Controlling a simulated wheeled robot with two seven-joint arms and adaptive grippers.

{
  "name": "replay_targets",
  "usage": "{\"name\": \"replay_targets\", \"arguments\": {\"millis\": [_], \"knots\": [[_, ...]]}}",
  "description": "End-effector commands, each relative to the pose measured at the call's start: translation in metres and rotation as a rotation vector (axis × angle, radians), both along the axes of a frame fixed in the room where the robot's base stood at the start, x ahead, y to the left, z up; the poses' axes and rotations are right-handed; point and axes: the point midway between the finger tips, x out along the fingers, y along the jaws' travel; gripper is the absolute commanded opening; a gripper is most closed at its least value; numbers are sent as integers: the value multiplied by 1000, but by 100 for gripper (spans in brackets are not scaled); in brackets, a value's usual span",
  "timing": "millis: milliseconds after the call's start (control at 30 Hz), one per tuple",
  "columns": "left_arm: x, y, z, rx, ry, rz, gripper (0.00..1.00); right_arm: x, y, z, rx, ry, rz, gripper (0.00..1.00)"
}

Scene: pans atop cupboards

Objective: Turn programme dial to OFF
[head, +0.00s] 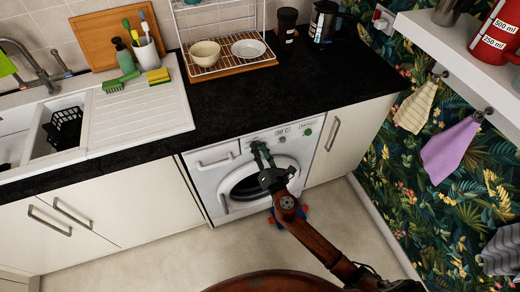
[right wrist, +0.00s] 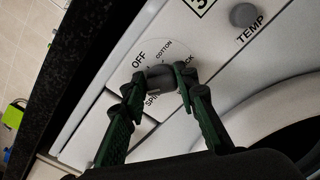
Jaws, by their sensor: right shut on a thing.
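The washing machine (head: 245,172) stands under the black worktop, its round door closed. My right gripper (head: 258,146) reaches its front panel in the head view and covers the programme dial there. In the right wrist view the grey dial (right wrist: 160,76) sits on a white disc marked OFF, COTTON and SPIN, with another label partly hidden, ending in "CK". My right gripper (right wrist: 161,82) is shut on the dial, one fingertip on each side. I cannot tell which label the dial points to. My left gripper is in neither view.
The TEMP knob (right wrist: 243,15) is close to the right of the dial. The black worktop (head: 300,95) overhangs the machine and holds a dish rack (head: 228,68). Cupboards flank the machine.

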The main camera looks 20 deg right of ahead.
Motion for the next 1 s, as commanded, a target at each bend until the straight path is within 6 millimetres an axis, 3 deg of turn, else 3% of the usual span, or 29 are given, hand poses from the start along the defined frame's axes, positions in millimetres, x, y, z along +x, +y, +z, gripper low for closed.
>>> {"name": "replay_targets", "arguments": {"millis": [333, 567, 1000], "knots": [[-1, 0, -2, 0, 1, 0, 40, 0, 0, -1, 30, 2, 1, 3], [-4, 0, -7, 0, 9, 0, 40, 0, -1, -2, 149, 6, -1, 3], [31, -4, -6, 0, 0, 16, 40, 0, -2, -5, 548, 20, -3, 3]]}}
